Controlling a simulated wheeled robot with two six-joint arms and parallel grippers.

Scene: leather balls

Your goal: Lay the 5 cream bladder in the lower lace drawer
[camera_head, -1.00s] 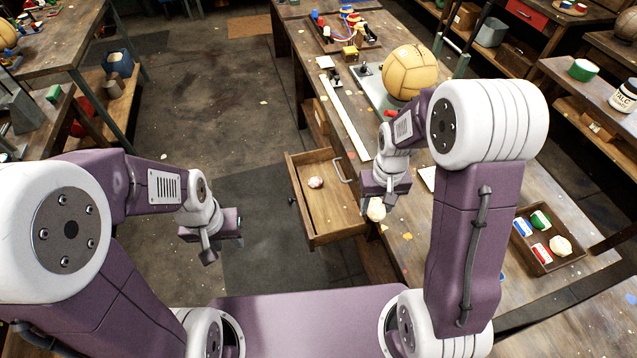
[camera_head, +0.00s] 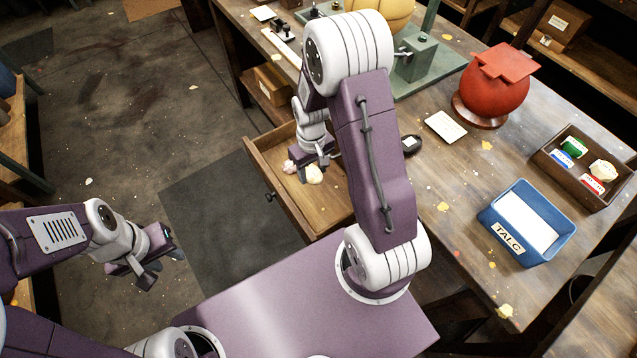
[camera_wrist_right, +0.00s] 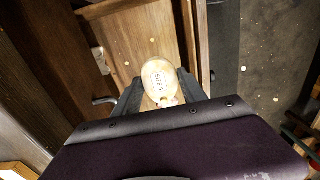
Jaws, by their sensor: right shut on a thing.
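A cream bladder (camera_head: 314,174) is held by my right gripper (camera_head: 309,172) over the open wooden drawer (camera_head: 325,207). In the right wrist view the bladder (camera_wrist_right: 160,76) sits between the two fingers and its label seems to read "SIZE 5". I cannot tell whether it touches the drawer floor. My right arm hides part of the drawer's right side.
On the bench stand a blue talc tray (camera_head: 550,253), a red ball-shaped thing (camera_head: 494,92) and a wooden box (camera_head: 562,178) with coloured rolls and a cream lump (camera_head: 603,171). A white card (camera_head: 445,127) lies near the bench middle. Floor left of the drawer is clear.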

